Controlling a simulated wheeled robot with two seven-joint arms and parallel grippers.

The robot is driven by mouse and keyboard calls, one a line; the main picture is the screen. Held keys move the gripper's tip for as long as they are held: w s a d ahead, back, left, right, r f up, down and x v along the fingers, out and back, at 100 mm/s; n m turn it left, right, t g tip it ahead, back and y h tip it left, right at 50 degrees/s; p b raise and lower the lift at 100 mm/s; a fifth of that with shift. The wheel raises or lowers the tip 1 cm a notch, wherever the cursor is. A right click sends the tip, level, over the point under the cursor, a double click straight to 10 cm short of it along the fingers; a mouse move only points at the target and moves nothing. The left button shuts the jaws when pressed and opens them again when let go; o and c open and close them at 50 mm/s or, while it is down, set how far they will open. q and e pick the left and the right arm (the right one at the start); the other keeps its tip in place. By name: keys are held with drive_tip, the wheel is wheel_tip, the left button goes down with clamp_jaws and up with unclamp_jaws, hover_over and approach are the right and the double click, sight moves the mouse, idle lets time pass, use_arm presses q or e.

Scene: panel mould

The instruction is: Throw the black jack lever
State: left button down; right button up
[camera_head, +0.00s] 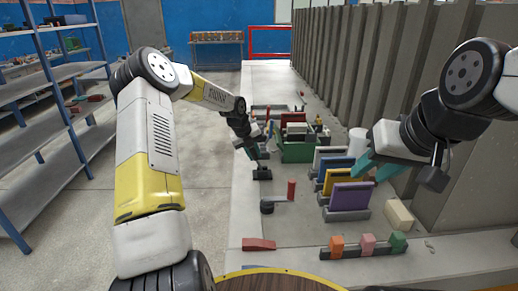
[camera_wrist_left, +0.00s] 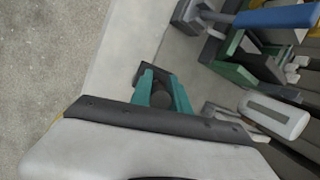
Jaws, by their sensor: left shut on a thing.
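The black jack lever (camera_wrist_left: 162,97) shows in the left wrist view as a dark rounded end between two teal fingertips. A dark block (camera_wrist_left: 150,71) sits just beyond it. In the head view, my left gripper (camera_head: 253,152) reaches down over the dark block (camera_head: 262,174) on the pale ledge and mostly hides the lever. The left gripper also shows in the wrist view (camera_wrist_left: 162,90), shut on the lever. My right gripper (camera_head: 376,167) is at the right, above the purple panel, with its teal fingers apart and nothing seen between them.
A red-handled lever (camera_head: 291,190) stands nearer on the bed. Blue, yellow and purple panels (camera_head: 349,196) stand in slots to the right. A red wedge (camera_head: 259,244) and a rack of coloured blocks (camera_head: 363,246) lie in front. A ribbed grey wall (camera_head: 360,70) bounds the right side.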

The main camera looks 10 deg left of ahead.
use_arm(q)
drive_tip(key=shift+s+a+f+h, duration=0.1)
drive_tip(key=shift+a+f+h, duration=0.2)
drive_tip(key=shift+a+h, duration=0.45)
drive_tip(key=shift+f, duration=0.1)
drive_tip(key=c, duration=1.3)
unclamp_jaws()
drive_tip(key=shift+o, duration=0.2)
drive_tip(key=v, duration=0.7)
drive_tip(key=shift+s+a+r, duration=0.2)
drive_tip(key=shift+s+r, duration=0.05)
drive_tip(key=shift+s, duration=0.05)
